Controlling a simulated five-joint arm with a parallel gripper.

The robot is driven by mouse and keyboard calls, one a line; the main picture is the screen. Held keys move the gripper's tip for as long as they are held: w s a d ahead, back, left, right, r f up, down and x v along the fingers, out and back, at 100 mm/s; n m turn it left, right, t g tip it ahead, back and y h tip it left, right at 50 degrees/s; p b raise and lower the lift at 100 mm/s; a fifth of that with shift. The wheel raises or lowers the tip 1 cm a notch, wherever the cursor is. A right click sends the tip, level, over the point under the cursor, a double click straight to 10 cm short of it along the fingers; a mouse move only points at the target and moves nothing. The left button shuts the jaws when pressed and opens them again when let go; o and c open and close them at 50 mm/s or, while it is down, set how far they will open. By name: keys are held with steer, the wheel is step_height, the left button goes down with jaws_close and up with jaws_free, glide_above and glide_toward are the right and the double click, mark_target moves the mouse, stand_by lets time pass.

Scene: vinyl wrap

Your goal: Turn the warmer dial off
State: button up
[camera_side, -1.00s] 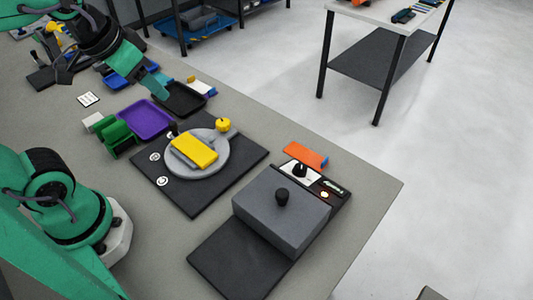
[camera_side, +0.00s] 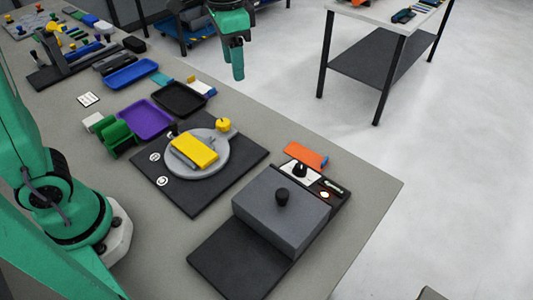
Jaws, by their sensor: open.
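The warmer is a grey box (camera_side: 270,222) with a black knob on its lid, on a dark base near the table's right edge. Its dial (camera_side: 300,170) is a small black knob on a white plate behind the box. My gripper (camera_side: 238,62) is open and empty, high up at the top middle, fingers pointing down. It is well apart from the dial, up and to the left of it in the picture.
A grey round plate (camera_side: 228,158) with a yellow block (camera_side: 194,150) stands left of the warmer. An orange block (camera_side: 306,155) lies just behind the dial. Purple (camera_side: 146,118), black (camera_side: 180,99) and blue (camera_side: 131,72) trays sit farther left. Table around the warmer's right is bare.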

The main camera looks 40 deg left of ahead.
steer(key=w+d+f+m+g, duration=0.3)
steer(key=w+d+f, duration=0.3)
steer(key=w+d, duration=0.15)
steer(key=m+g+y, duration=0.2)
steer(key=m+y, duration=0.1)
steer(key=m, duration=0.1)
glide_toward(302, 165)
steer(key=shift+s+a+f, duration=0.1)
steer(key=shift+a+f, duration=0.25)
steer(key=shift+f, duration=0.15)
steer(key=shift+d+x, duration=0.2)
steer(key=shift+x, duration=3.65)
steer(key=shift+s, duration=0.2)
steer(key=shift+c, duration=0.4)
steer(key=shift+n, duration=0.3)
steer(key=c, duration=0.9)
